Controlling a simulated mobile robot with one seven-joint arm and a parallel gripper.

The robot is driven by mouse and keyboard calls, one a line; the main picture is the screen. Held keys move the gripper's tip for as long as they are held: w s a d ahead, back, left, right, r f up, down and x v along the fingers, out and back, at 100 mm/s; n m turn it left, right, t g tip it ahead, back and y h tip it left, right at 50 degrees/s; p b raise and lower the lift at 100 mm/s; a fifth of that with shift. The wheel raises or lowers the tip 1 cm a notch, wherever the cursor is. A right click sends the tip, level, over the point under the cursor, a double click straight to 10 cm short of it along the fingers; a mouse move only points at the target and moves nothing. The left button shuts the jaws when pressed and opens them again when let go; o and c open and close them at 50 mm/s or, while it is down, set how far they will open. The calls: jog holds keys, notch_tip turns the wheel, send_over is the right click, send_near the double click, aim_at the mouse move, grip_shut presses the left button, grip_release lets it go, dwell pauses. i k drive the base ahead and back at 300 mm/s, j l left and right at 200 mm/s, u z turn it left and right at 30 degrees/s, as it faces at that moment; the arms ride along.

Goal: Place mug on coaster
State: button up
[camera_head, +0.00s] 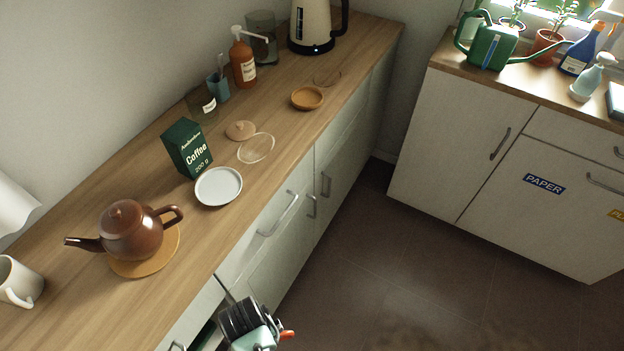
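A cream mug (18,283) stands upright on the wooden counter at the left edge of the head view, partly cut off, its handle toward the viewer. A thin flat disc with a pale rim (256,148) lies bare on the counter, right of the coffee box. A similar flat disc (327,77) lies farther back. I cannot tell which is the coaster. A round tan mat (165,264) lies under the brown teapot. Part of my arm, black and teal with an orange-red tip, shows at the bottom edge beside the drawers, well away from the mug. My gripper's fingers cannot be made out.
The teapot (131,232) stands between the mug and the discs. A white plate (218,186), green coffee box (187,148), wooden lid (241,130) and orange dish (307,97) are nearby. A soap bottle (243,62) and kettle (312,25) stand behind. The counter's front strip is clear.

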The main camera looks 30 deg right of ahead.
aim_at(312, 100)
jog(key=i+l, duration=0.15)
jog(key=l, duration=0.2)
jog(key=i+l+u, duration=0.1)
jog(key=l, duration=0.25)
jog(key=i+l, duration=0.15)
jog(key=l, duration=0.2)
jog(key=i+l+u, duration=0.1)
jog(key=l, duration=0.25)
jog(key=i+l, duration=0.1)
jog(key=l, duration=0.25)
